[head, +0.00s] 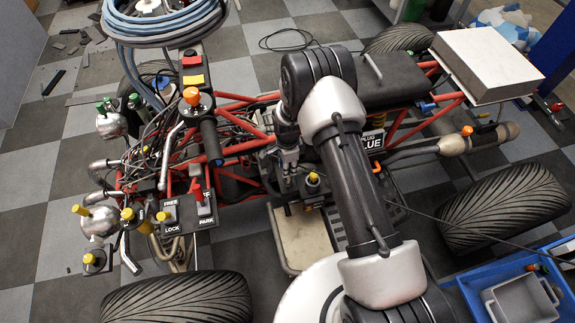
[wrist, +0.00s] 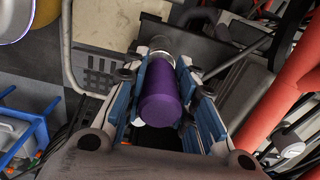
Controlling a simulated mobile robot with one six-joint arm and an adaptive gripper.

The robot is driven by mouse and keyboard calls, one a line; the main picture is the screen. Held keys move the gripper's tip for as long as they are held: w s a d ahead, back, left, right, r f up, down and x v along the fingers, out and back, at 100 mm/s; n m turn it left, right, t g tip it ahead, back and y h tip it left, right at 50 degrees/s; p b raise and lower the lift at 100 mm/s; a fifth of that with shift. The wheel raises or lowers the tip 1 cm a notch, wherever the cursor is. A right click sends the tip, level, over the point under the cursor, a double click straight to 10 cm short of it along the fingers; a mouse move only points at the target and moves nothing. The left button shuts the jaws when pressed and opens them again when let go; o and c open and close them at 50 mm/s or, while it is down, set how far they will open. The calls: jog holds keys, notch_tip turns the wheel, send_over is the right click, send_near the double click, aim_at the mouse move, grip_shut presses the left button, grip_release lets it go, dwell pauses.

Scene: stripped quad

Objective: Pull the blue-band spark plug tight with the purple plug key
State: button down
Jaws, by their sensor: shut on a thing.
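The purple plug key (wrist: 162,98) lies between the blue-padded fingers of my gripper (wrist: 165,75) in the wrist view. My gripper is shut on its thick purple handle. The key's bare metal end (wrist: 160,48) points away from the wrist, and what its tip touches cannot be made out. In the head view my gripper (head: 289,160) reaches down into the middle of the quad, partly hidden by my arm. The blue-band spark plug itself cannot be made out in either view.
Red frame tubes (head: 240,112) run close around the gripper, and one shows at the right of the wrist view (wrist: 296,75). A yellow-topped knob (head: 312,178) stands beside the gripper. The FREE/LOCK and PARK levers (head: 203,205) are to its left. A blue crate (head: 474,289) is at lower right.

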jog(key=shift+m, duration=0.3)
jog(key=shift+m, duration=1.1)
jog(key=shift+m, duration=1.2)
jog(key=shift+m, duration=1.1)
jog(key=shift+r, duration=0.15)
